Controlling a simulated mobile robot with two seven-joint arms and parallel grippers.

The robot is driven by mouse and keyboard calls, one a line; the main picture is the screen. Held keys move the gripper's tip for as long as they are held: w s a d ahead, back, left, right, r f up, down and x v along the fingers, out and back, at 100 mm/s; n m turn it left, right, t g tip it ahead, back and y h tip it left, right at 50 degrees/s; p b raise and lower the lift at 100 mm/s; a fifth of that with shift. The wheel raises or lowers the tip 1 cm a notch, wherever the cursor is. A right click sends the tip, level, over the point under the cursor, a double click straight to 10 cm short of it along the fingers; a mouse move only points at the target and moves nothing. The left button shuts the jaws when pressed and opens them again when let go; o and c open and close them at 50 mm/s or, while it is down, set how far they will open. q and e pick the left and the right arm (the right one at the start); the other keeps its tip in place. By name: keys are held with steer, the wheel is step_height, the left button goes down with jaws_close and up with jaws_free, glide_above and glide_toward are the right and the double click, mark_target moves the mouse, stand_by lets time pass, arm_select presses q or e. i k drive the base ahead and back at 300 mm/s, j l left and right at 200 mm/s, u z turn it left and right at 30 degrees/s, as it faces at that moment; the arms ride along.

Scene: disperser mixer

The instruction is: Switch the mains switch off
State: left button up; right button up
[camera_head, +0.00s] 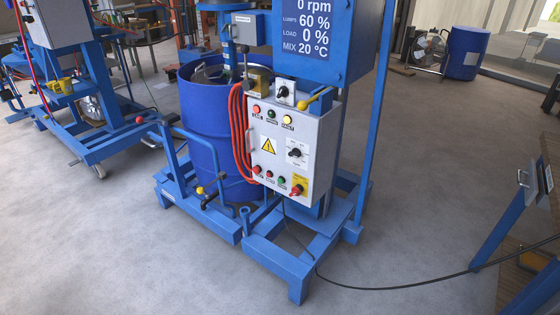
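A grey control box (268,150) is mounted on the blue disperser mixer frame in the middle of the view. At its lower right is a red rotary switch (297,190) on a yellow plate, which looks like the mains switch. Its exact handle angle is too small to tell. A black rotary knob (296,153) on a white plate sits above it, and another black knob (284,91) sits on a small grey box on top. Neither of my grippers is in view, and nothing touches the control box.
The display (312,28) above reads 0 rpm. A blue drum (205,120) and a coiled orange cable (238,130) are left of the box. Blue frame legs (298,285) and a black floor cable (400,286) lie in front. Open grey floor (430,170) extends to the right.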

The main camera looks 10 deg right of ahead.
mark_target(296, 191)
steer(key=i+j+z, duration=0.1)
steer(key=i+j, duration=0.15)
steer(key=i+j+z, duration=0.1)
steer(key=i+j, duration=0.4)
steer(key=j, duration=0.25)
steer(key=i+j+z, duration=0.25)
steer(key=i+j, duration=0.25)
steer(key=j, duration=0.25)
